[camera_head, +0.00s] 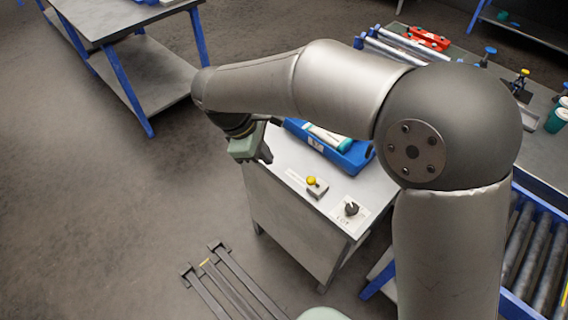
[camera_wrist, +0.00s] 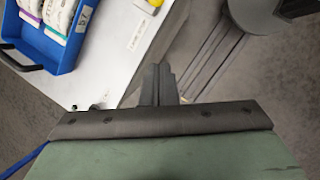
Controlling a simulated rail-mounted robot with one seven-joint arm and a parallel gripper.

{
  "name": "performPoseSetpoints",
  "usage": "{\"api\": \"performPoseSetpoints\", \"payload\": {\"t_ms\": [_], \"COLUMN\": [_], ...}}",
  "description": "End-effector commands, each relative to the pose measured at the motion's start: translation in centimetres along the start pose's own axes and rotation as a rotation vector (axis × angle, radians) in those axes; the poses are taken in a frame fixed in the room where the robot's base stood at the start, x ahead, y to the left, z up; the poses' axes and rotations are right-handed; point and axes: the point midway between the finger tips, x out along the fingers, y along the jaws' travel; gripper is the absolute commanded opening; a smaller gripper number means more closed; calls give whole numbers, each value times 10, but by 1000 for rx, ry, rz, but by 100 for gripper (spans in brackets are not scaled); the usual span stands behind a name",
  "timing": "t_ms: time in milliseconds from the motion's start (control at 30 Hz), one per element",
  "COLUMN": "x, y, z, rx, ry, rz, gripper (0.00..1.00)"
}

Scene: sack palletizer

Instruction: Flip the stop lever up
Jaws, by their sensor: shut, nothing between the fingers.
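My gripper (camera_head: 264,154) is at the left edge of a white-topped cabinet (camera_head: 283,160), pointing down. In the wrist view its fingers (camera_wrist: 158,82) are together and empty. A yellow-knobbed lever (camera_head: 311,181) stands on a small grey base on the cabinet top, to the right of and nearer than my gripper, apart from it. A black knob or lever (camera_head: 351,208) sits on a white plate at the cabinet's near corner. I cannot read which one is marked stop. At the wrist view's top edge a yellow part (camera_wrist: 153,3) shows, cut off.
A blue tray (camera_head: 358,160) holding white and teal items lies on the cabinet behind the yellow knob, partly hidden by my arm. A white label strip (camera_head: 296,177) lies left of the knob. A bench with rollers (camera_head: 395,52) stands at the back right. Open floor lies to the left.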

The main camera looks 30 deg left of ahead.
Motion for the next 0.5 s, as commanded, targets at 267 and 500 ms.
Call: {"api": "performPoseSetpoints", "payload": {"t_ms": [267, 500], "x": [51, 94], "y": [0, 0], "z": [2, 7], "rx": [-1, 2], "ry": [-4, -2], "rz": [-5, -2], "gripper": [0, 0]}}
